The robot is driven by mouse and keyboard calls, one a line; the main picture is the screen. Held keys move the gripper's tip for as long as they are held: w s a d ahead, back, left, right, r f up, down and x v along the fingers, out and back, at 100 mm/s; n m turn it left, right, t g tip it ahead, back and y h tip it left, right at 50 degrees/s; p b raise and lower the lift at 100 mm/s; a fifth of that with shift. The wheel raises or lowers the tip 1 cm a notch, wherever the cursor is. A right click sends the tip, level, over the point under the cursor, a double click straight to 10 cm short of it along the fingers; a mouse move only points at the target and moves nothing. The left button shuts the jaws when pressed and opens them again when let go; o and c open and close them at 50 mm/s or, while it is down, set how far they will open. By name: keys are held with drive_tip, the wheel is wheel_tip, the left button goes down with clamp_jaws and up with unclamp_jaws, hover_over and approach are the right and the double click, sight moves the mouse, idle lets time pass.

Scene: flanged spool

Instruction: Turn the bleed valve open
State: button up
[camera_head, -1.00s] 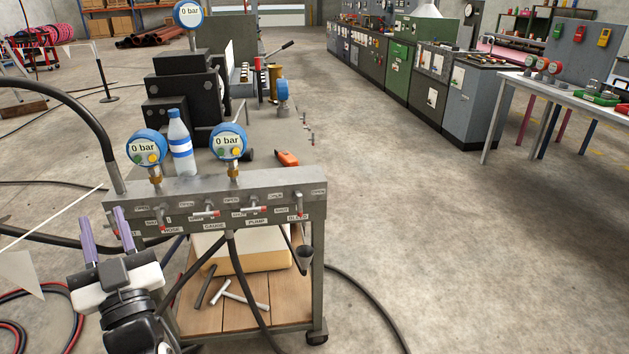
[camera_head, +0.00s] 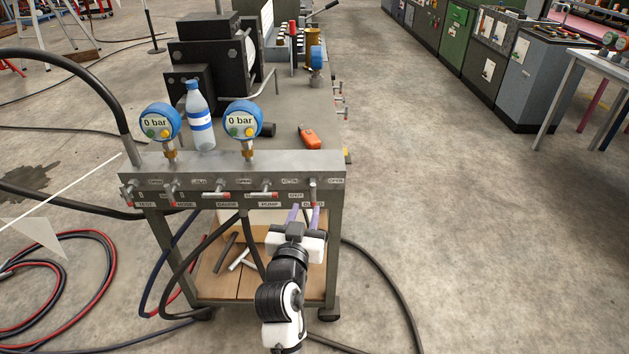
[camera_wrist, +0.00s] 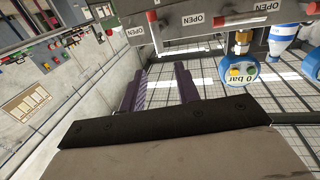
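The bleed valve (camera_head: 313,188) is the rightmost handle on the front of the grey manifold (camera_head: 240,165); its lever stands roughly upright, above a partly hidden label. My gripper (camera_head: 305,213) is just below and in front of it, with two purple fingers spread apart and nothing seen between them. In the wrist view the open gripper (camera_wrist: 160,75) also shows empty. A red-tipped handle (camera_wrist: 152,15) at the top there, by an OPEN label, is probably the bleed valve. I cannot tell whether a finger touches the lever.
Other red-tipped valves, such as the pump valve (camera_head: 265,191), line the manifold to the left. Two gauges, including one (camera_head: 242,120) reading 0 bar, and a water bottle (camera_head: 200,118) stand above. A black hose (camera_head: 375,275) lies right of the cart; floor there is otherwise open.

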sight(313, 188)
drive_tip(key=w+p, duration=0.1)
drive_tip(key=w, duration=0.2)
drive_tip(key=w+d+p, duration=0.1)
drive_tip(key=w, duration=0.2)
drive_tip(key=w+d+p, duration=0.1)
drive_tip(key=w, duration=0.3)
drive_tip(key=shift+w, duration=0.1)
clamp_jaws()
